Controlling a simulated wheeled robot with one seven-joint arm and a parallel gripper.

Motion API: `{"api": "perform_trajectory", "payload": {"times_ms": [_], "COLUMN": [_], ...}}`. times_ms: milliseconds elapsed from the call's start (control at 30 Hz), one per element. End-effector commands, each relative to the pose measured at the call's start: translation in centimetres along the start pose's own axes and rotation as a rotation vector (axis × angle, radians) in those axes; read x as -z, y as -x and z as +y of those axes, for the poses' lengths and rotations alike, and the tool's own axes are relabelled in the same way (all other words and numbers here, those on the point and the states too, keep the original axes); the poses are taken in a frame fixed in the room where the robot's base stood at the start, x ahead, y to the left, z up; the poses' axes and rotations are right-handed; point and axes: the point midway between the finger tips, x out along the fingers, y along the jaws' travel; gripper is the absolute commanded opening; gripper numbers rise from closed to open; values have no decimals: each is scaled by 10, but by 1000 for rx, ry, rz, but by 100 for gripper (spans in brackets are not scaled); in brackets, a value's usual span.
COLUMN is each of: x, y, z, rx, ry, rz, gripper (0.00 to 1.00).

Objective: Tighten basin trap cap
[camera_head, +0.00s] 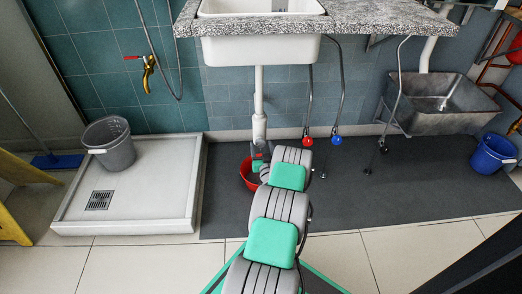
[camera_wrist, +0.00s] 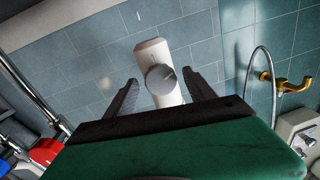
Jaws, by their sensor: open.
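The white trap (camera_head: 259,127) hangs at the bottom of the drain pipe below the basin (camera_head: 260,50). In the wrist view the white trap body (camera_wrist: 152,50) carries a round grey ribbed cap (camera_wrist: 160,79) facing the camera. My gripper (camera_wrist: 160,76) is open, with one dark finger on each side of the cap and a gap on both sides. In the head view my gripper (camera_head: 261,152) is just below the trap, and my arm partly covers it. I cannot tell how far the fingertips are from the cap in depth.
A red bucket (camera_head: 247,180) stands on the floor below the trap, partly hidden by my arm. Hoses with red (camera_head: 308,141) and blue (camera_head: 337,140) valve handles hang to the right. A shower tray (camera_head: 150,205) with a grey bucket (camera_head: 110,146) lies left.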

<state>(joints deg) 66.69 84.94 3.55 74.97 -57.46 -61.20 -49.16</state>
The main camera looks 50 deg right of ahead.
Motion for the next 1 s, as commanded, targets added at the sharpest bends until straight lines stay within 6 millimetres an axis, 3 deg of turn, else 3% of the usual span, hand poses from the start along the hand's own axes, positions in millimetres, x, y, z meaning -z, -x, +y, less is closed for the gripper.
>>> {"api": "perform_trajectory", "payload": {"times_ms": [233, 1000], "x": [0, 0], "y": [-1, 1], "z": [0, -3], "rx": [1, 2], "ry": [0, -1], "rz": [-1, -2], "gripper": [63, 2]}}
